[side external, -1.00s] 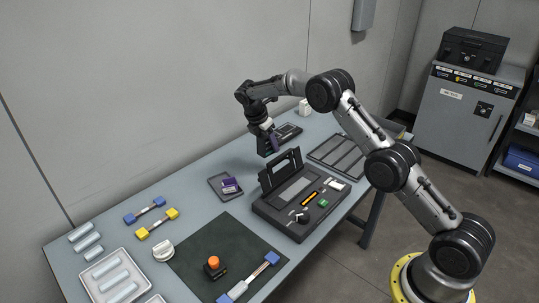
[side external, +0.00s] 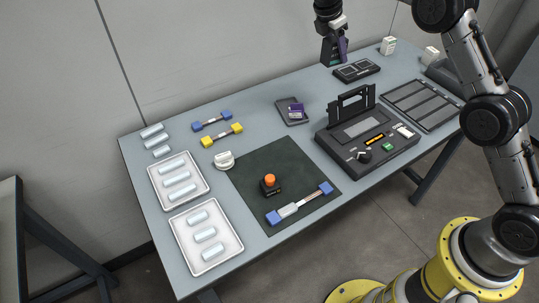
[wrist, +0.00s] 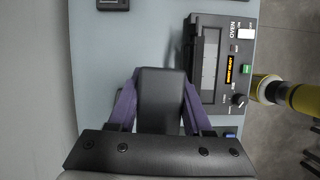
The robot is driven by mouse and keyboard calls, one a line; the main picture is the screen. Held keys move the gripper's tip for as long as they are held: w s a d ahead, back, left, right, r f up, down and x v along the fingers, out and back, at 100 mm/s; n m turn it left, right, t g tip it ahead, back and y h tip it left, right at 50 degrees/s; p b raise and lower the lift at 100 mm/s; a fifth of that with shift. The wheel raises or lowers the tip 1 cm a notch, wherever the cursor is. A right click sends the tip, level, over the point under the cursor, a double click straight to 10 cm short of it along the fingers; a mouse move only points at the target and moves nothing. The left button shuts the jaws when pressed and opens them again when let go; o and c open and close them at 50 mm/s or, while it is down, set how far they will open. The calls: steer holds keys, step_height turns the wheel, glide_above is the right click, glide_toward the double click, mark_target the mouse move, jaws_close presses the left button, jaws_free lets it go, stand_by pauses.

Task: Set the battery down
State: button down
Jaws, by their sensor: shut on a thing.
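My gripper (side external: 337,54) is at the top of the side view, beside and a little above the two-bay black charger (side external: 357,70). In the wrist view its purple fingers (wrist: 160,100) are shut on both sides of a dark grey block, which I take as the battery (wrist: 160,88). The block hides what lies directly under it. I cannot tell whether it touches the table.
The splicer's raised lid (side external: 352,100) stands near the gripper. A dark slotted tray (side external: 424,104) lies to its right. A dark mat (side external: 255,165) and white trays (side external: 178,179) lie to the left. Bare table surrounds the small tray.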

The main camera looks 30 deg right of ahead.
steer(key=s+a, duration=2)
steer(key=shift+n, duration=0.3)
steer(key=w+a+f, duration=0.1)
steer(key=w+f, duration=0.3)
steer(key=f, duration=0.1)
steer(key=w+a+f, duration=0.2)
steer(key=w+f, duration=0.3)
steer(key=w+a+f, duration=0.1)
steer(key=w+f, duration=0.3)
steer(key=f, duration=0.1)
steer(key=shift+w+a, duration=0.3)
steer(key=shift+w+f, duration=0.15)
steer(key=shift+f, duration=1.55)
steer(key=shift+f, duration=0.15)
